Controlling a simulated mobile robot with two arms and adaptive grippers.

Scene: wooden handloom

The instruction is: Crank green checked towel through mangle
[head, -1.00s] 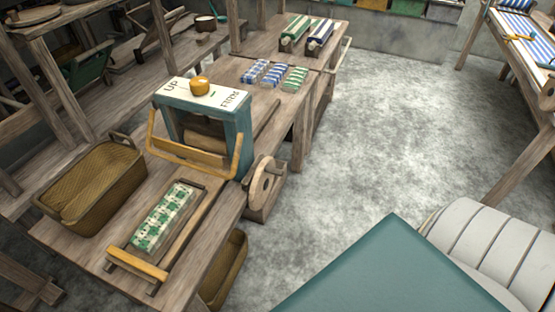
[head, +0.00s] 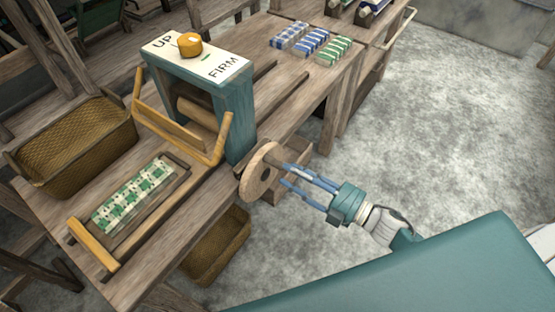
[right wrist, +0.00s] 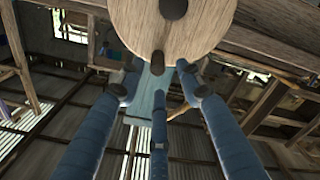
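The green checked towel (head: 133,196) lies flat and folded on a wooden carriage (head: 179,190) with a yellow front bar, on the near side of the mangle. The teal mangle (head: 240,117) stands on the bench, its wooden roller (head: 197,112) showing in its opening. Its round wooden crank wheel (head: 260,174) is on the right side. My right gripper (head: 292,178) is at the wheel, blue fingers pointing at it. In the right wrist view the fingers (right wrist: 157,78) are spread just below the wheel (right wrist: 180,30), with a dark peg end among them. My left gripper is out of view.
A yellow knob (head: 189,44) sits on the mangle's top plate marked UP and FIRM. A wicker basket (head: 70,150) stands left of the carriage; another (head: 217,245) sits below the bench. Folded checked cloths (head: 312,42) lie farther back. The floor at right is clear.

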